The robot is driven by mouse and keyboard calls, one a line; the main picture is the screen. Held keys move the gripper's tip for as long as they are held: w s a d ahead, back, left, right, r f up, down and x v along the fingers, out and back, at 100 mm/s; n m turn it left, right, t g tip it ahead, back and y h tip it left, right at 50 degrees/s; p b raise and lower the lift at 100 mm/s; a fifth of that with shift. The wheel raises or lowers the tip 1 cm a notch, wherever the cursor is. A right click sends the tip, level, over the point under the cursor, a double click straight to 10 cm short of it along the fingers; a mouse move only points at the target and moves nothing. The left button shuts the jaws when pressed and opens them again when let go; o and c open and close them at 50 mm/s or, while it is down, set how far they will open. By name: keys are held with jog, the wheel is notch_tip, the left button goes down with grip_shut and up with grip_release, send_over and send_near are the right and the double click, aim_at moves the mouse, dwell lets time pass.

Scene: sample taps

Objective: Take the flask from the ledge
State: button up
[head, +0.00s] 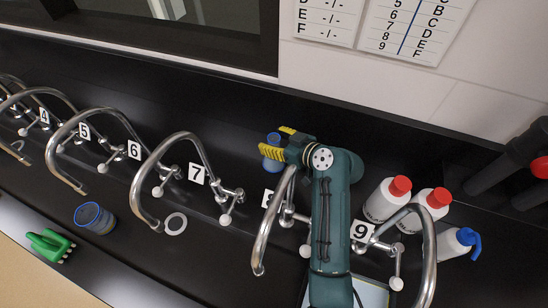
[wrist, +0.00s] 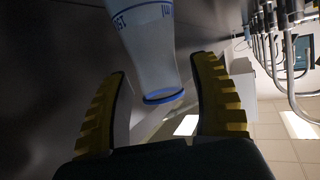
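The flask (head: 273,139) is small and clear, with a blue rim, and stands on the black ledge behind tap 8. My yellow-fingered gripper (head: 279,143) is at it and hides part of its body in the head view. In the wrist view, the flask (wrist: 150,50), with blue markings and a blue rim, lies between the two fingers of my gripper (wrist: 162,66). The fingers are open, with a visible gap on each side of the flask. Its far end runs out of the wrist picture at the top.
Curved metal taps with number cards line the ledge; the tap 7 spout (head: 180,137) stands left of my arm. Red-capped bottles (head: 386,199) and a blue-topped bottle (head: 456,243) stand right.

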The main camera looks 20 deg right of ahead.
grip_shut()
jog(key=shift+r, duration=0.1)
